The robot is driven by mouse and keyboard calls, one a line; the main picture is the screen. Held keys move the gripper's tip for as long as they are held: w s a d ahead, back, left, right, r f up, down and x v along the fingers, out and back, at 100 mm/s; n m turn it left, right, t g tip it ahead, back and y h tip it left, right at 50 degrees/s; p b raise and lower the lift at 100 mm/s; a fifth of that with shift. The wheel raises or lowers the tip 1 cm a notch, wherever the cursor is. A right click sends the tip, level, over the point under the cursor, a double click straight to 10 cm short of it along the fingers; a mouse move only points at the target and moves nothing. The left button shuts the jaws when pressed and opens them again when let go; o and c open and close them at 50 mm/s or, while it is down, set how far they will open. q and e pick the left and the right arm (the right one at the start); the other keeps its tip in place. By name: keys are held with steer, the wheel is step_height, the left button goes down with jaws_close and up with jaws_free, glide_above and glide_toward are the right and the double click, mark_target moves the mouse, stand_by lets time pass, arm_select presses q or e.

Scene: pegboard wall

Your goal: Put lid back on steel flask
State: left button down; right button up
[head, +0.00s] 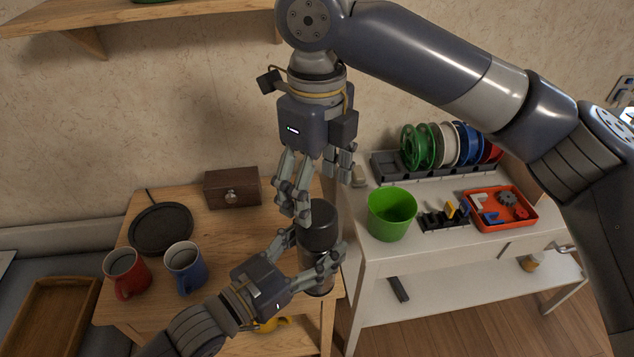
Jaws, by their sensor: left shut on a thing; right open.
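The steel flask (320,287) stands upright at the right side of the wooden table. Its dark lid (319,236) shows at the top of the flask; whether it is seated or only resting there I cannot tell. My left gripper (322,254) comes in from the lower left and is shut on the flask body, below the lid. My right gripper (322,197) points down from above and is open, with its fingers just over and beside the lid. One right finger hides part of the lid's left side, and the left fingers hide the flask's middle.
On the wooden table (222,231) are a red mug (126,270), a blue mug (185,266), a black round plate (161,228) and a brown box (232,187). The white table at right holds a green cup (391,213), an orange tray (527,222) and a spool rack (387,167).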

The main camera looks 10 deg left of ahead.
mark_target(317, 211)
steer(key=shift+f, duration=4)
